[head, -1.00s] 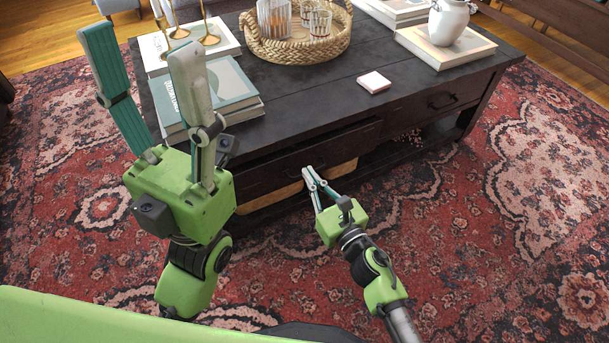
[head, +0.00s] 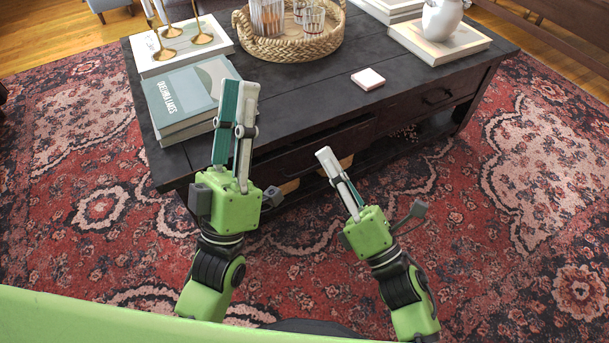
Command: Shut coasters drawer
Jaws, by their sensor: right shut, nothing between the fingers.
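The dark coffee table (head: 310,95) has two drawers in its long front. The left drawer (head: 294,160) shows a dark gap along its top edge and seems to stand slightly out; how far is hard to tell. The right drawer (head: 420,103) looks flush. Neither drawer's contents are visible. My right gripper (head: 324,153) is shut and empty, its tips in front of the left drawer's face; contact cannot be told. My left gripper (head: 242,88) points up beside the table's front left corner, its fingers overlapping in view and holding nothing visible.
A small white square stack (head: 368,79) lies on the tabletop. Books (head: 185,97), a woven tray (head: 290,50) with glassware, brass candlesticks (head: 200,38) and a white vase (head: 441,18) on books stand there too. The patterned rug (head: 510,220) is clear at the right.

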